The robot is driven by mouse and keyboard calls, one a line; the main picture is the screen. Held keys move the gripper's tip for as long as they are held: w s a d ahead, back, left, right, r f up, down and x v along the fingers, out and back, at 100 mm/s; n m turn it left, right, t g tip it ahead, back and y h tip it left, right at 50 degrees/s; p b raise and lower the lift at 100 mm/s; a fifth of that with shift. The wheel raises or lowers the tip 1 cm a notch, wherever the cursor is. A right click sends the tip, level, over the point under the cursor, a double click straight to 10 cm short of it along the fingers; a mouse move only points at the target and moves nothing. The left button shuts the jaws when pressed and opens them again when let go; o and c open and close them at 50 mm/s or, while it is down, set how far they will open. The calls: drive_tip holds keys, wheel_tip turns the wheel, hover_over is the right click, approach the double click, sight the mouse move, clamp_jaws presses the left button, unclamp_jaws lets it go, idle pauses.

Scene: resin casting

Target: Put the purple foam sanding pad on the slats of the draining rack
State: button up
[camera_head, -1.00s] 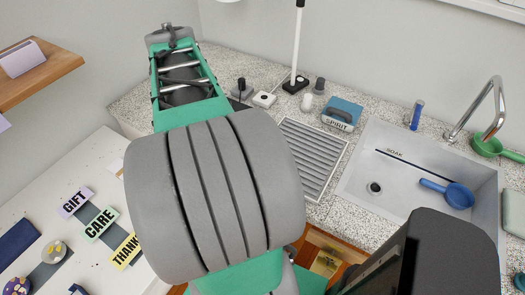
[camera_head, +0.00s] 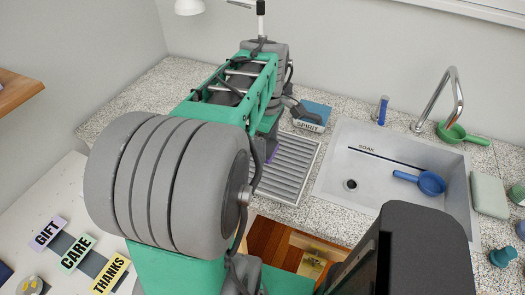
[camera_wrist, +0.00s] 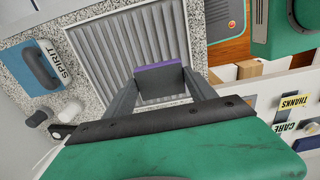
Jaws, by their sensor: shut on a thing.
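The purple foam sanding pad (camera_wrist: 158,66) is between the two fingers of my gripper (camera_wrist: 160,82) in the wrist view. It shows a purple edge and a dark grey face. The gripper is shut on it. The slatted draining rack (camera_wrist: 120,48) lies behind the pad in that view, and the pad is over its near part. I cannot tell whether the pad touches the slats. In the head view the metal rack (camera_head: 293,176) sits on the counter left of the sink, partly hidden by my arm. Only a sliver of purple shows there, beside the arm.
A blue SPIRIT container (camera_head: 313,115) stands behind the rack. The sink (camera_head: 340,165) to the right holds a blue ladle (camera_head: 431,183). A green scoop (camera_head: 458,133) is by the tap. A white table (camera_head: 60,205) with word blocks is at the left. The visible slats are bare.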

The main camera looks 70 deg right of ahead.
drive_tip(key=w+d+f, duration=0.2)
drive_tip(key=f, duration=0.1)
drive_tip(key=d+f, duration=0.1)
drive_tip(key=f, duration=0.1)
drive_tip(key=shift+w+f+p, duration=0.2)
drive_tip(key=shift+w+p, duration=0.1)
drive_tip(key=shift+w, duration=0.1)
drive_tip(key=shift+f, duration=1.4)
drive_tip(key=shift+f, duration=0.2)
drive_tip(key=o, duration=1.3)
